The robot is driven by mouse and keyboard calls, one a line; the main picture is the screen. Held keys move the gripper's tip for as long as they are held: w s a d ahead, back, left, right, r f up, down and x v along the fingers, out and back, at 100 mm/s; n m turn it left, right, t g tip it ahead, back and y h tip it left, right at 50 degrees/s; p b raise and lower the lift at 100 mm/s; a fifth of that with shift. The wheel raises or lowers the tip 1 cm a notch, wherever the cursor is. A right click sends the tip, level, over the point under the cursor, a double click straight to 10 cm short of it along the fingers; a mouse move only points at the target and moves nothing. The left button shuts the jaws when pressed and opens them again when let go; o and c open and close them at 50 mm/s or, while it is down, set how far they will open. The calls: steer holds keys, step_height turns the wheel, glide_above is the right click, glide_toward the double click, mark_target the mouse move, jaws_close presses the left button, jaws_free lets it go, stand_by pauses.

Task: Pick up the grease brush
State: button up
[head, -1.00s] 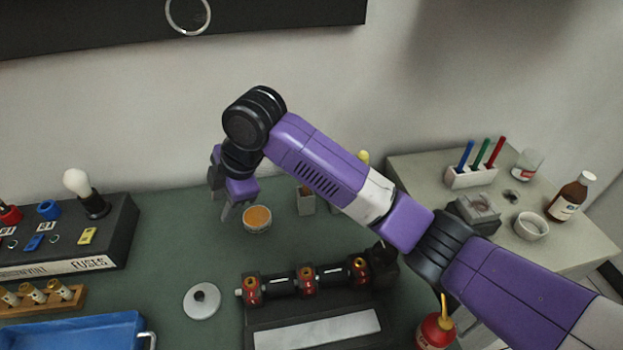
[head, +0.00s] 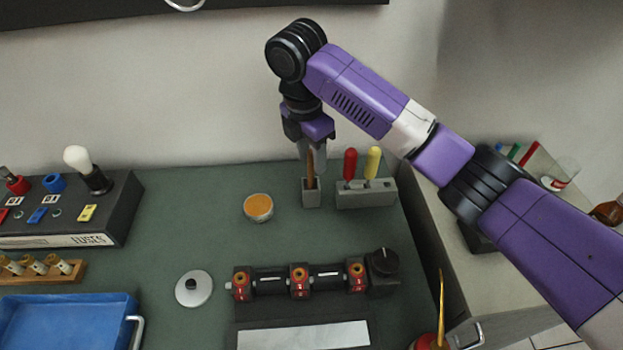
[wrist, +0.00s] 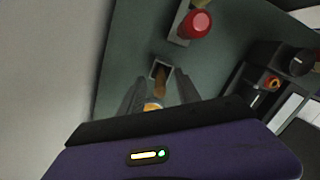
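The grease brush (head: 310,170) has a brown wooden handle and stands upright in a small grey square holder (head: 311,198) near the back of the green bench. In the wrist view the brush (wrist: 160,87) rises from the holder (wrist: 160,67) towards the camera, between the two grey fingers. My gripper (head: 312,162) points down over the holder. In the wrist view my gripper (wrist: 160,91) is open, with a finger on each side of the handle and gaps visible. The brush's lower end is hidden inside the holder.
A grey rack (head: 366,197) with a red-handled and a yellow-handled tool stands just right of the holder. An orange-filled round tin (head: 258,207) is to its left. The wall is close behind.

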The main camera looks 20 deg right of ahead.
steer(key=shift+d+f, duration=0.1)
steer(key=shift+f, duration=1.3)
jaws_close()
steer(key=shift+r, duration=0.15)
step_height(320, 180, up, 20)
steer(key=p, duration=0.1)
